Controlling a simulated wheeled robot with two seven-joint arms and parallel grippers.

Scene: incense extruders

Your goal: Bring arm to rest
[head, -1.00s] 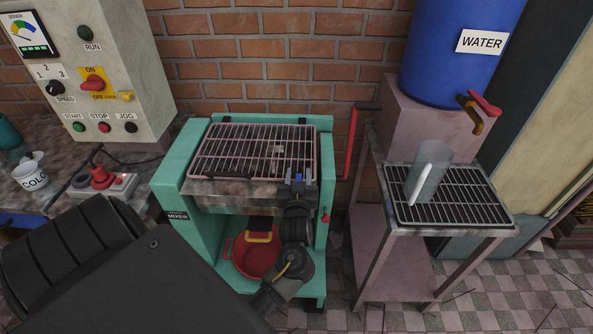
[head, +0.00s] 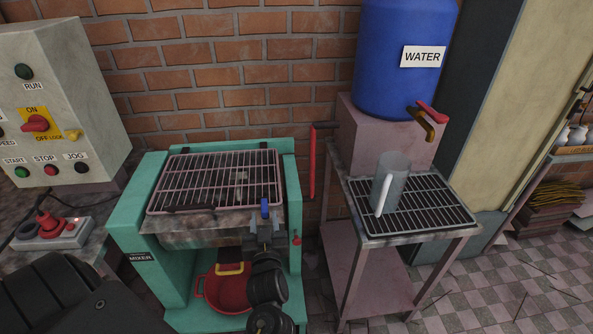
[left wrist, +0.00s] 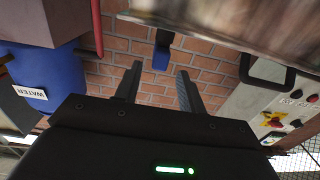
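My left gripper (head: 265,222) is in front of the teal mixer (head: 125,225), just below a blue-tipped handle (head: 265,207) at the front edge of the mixer's grate (head: 215,180). In the left wrist view the two fingers of my left gripper (left wrist: 157,82) are spread with nothing between them. The blue-tipped handle (left wrist: 161,56) shows past the fingertips there, apart from them. My right gripper is not in view.
A red pan (head: 222,292) stands in the mixer's lower bay, close behind my left arm. To the right are a rack table (head: 400,240) with a clear jug (head: 391,185) and a blue water barrel (head: 405,85). A control panel (head: 60,110) stands at left.

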